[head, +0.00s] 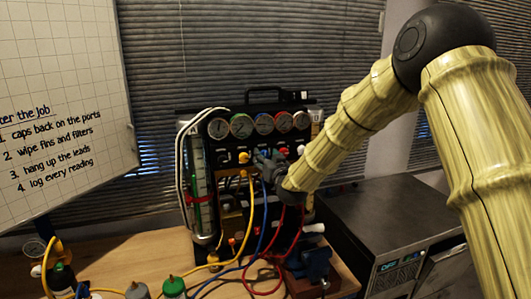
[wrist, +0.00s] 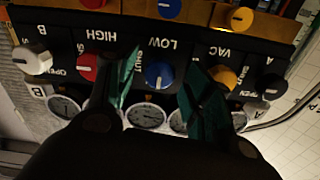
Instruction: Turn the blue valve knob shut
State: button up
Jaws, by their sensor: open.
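The blue valve knob (wrist: 159,75) sits on the black panel under the upside-down label LOW in the wrist view, with a pale pointer mark on its face. My gripper (wrist: 164,60) is open, with one teal finger on each side of this knob. I see gaps between the fingers and the knob; whether either touches cannot be told. A SHUT label shows by the left finger, partly covered. In the head view my gripper (head: 268,165) is at the front of the gauge rig (head: 225,157), where it mostly hides the blue knob.
A red knob (wrist: 87,67) and a yellow knob (wrist: 223,77) flank the blue one closely. A white knob (wrist: 32,60) and a black knob (wrist: 271,87) are farther out. Another blue knob (wrist: 169,9) is on the strip beyond. Yellow, blue and red hoses hang below the rig.

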jog(key=shift+x, duration=0.85)
jog(key=c, duration=1.1)
jog(key=shift+o, duration=0.2)
